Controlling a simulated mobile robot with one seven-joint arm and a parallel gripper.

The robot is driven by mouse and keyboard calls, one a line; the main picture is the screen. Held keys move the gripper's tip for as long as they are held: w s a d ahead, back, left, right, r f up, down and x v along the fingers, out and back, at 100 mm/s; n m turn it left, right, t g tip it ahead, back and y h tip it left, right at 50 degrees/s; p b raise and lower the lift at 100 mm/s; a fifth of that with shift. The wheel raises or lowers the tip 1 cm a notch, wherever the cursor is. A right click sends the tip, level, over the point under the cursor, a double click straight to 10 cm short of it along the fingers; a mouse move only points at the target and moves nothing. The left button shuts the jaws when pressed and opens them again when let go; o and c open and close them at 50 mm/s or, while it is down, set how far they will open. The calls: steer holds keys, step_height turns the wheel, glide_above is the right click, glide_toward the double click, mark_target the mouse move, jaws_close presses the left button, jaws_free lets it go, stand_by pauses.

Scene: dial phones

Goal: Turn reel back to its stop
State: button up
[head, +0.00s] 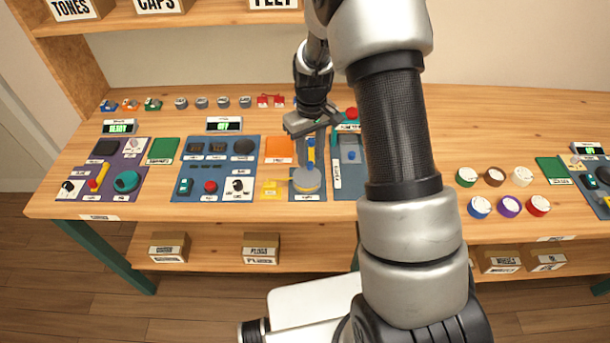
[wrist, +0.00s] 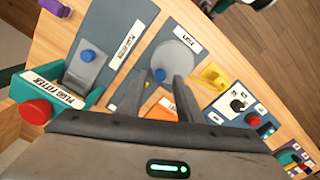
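The reel appears to be a round grey disc (head: 306,181) on a blue-grey panel near the table's front edge. In the wrist view the grey disc (wrist: 183,54) carries a small blue knob (wrist: 168,57). My gripper (wrist: 171,82) is open, with a clear gap between its fingers. In the wrist view the fingertips overlap the disc's near edge, one on either side of the knob's line. Whether they touch it cannot be told. In the head view my gripper (head: 309,150) reaches down over the panel behind the disc.
An orange pad (head: 279,148) and yellow parts (head: 272,189) lie left of the reel panel. A panel with a grey slider (head: 350,152) and a red button (head: 351,113) stand close on the right. Coloured round tins (head: 510,205) stand farther right. Bare wood lies in front.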

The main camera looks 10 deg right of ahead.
mark_target(310, 163)
steer(key=shift+f+b, duration=1)
steer(key=shift+f, duration=0.45)
steer(key=shift+f, duration=0.1)
steer(key=shift+r, duration=0.2)
steer(key=c, duration=0.6)
